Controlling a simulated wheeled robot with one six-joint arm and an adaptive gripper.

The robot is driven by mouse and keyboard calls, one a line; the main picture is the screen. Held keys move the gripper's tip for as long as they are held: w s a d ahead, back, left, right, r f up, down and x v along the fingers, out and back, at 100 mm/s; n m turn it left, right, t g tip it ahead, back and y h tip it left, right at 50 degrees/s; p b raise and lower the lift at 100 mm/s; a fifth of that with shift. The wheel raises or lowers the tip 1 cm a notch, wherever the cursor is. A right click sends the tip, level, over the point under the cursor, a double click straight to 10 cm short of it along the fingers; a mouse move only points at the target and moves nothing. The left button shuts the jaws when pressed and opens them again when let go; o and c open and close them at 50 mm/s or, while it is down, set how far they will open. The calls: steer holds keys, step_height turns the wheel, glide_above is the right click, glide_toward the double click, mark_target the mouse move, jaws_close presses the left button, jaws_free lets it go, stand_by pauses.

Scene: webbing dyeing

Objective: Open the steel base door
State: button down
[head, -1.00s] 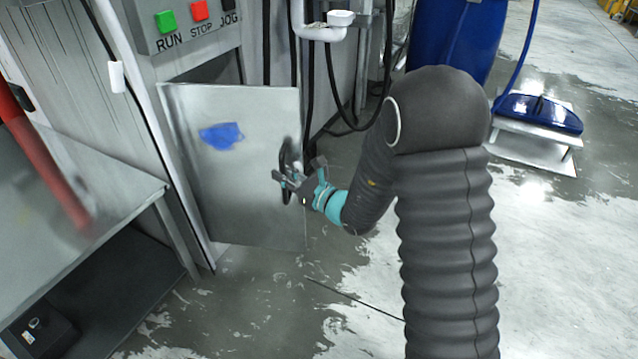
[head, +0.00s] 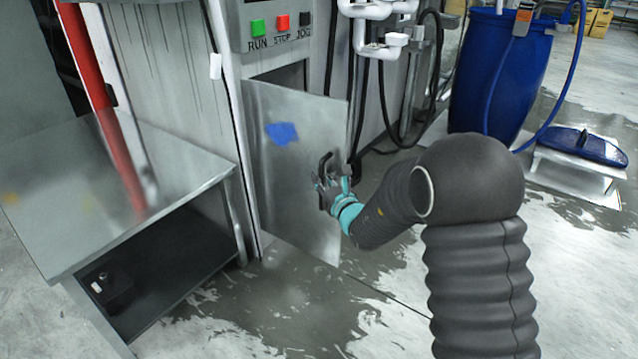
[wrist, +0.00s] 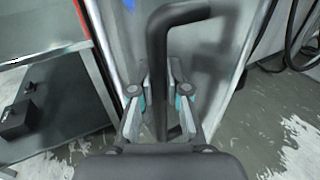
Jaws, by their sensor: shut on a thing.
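The steel base door (head: 290,190) stands partly open, swung out from the machine cabinet below the button panel. It is hinged on its left side and carries a blue patch (head: 282,133). Its dark handle (head: 325,166) is a bent bar near the free right edge. My gripper (head: 326,188) is at the handle in the head view. In the wrist view the two fingers of my gripper (wrist: 160,95) lie on either side of the vertical handle bar (wrist: 158,60), shut on it. The lower end of the handle is hidden behind my gripper.
A blue barrel (head: 495,75) and a low stand with a blue lid (head: 582,146) are at right. Wet floor (head: 290,305) lies clear before the door.

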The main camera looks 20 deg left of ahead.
steer(key=c, duration=1.1)
jaws_free()
steer(key=shift+w+d, duration=0.15)
steer(key=shift+d, duration=0.3)
steer(key=shift+c, duration=0.2)
steer(key=shift+a, duration=0.25)
steer(key=v, duration=1.2)
